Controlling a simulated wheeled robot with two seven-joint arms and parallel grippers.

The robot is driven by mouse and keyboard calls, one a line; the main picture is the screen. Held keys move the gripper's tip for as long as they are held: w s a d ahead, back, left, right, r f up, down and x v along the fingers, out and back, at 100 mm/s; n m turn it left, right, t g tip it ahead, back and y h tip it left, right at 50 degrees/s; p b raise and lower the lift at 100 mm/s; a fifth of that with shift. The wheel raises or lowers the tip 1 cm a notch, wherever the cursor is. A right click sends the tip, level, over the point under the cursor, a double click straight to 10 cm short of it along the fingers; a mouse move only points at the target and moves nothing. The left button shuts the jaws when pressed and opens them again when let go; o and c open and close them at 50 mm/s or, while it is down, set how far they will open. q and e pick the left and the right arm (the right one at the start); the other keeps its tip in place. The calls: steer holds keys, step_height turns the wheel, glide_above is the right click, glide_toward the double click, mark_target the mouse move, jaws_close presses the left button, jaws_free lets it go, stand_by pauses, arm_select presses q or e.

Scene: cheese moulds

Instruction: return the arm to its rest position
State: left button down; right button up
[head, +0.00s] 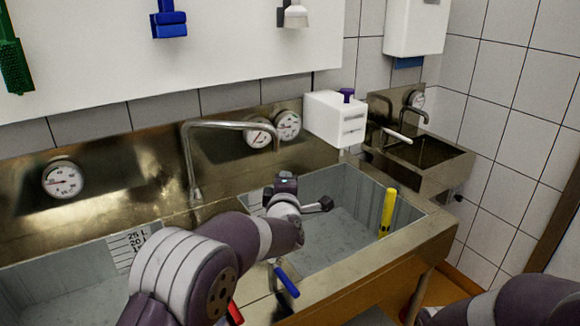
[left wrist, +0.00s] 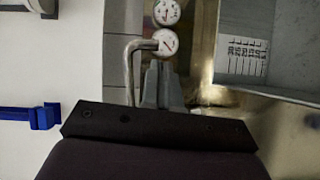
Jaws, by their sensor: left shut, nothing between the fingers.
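My left arm (head: 190,265) comes in from the lower left and reaches over the right-hand sink basin. My left gripper (head: 322,204) is above this basin, small and partly hidden behind its own wrist. In the left wrist view, the gripper's grey fingers (left wrist: 162,86) stand close together past the dark palm, with nothing seen between them. Part of my right arm (head: 510,305) shows at the lower right corner of the head view; its gripper is out of frame.
The right-hand basin (head: 345,240) holds a yellow upright cylinder (head: 388,212). A bent faucet (head: 190,160) rises behind the basins. A blue-handled item (head: 286,281) is at the front edge. A white box (head: 337,118) and a small sink (head: 425,160) are behind right.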

arm_select(q)
steer(key=s+a+f+m+g+p, duration=0.1)
steer(key=s+a+f+m+g, duration=0.3)
steer(key=s, duration=0.8)
steer(key=s+a+f+m+g+p, duration=0.2)
steer(key=s+a+f+m+g, duration=0.2)
steer(key=s+m, duration=0.4)
steer(key=s+a+f+m+g+p, duration=0.2)
steer(key=s+g, duration=0.6)
steer(key=s, duration=0.9)
steer(key=a+f+m, duration=0.2)
steer(key=a+m, duration=0.1)
steer(key=shift+s+a+m+h, duration=0.2)
steer(key=shift+a+m+h, duration=0.1)
steer(key=shift+a+m, duration=0.1)
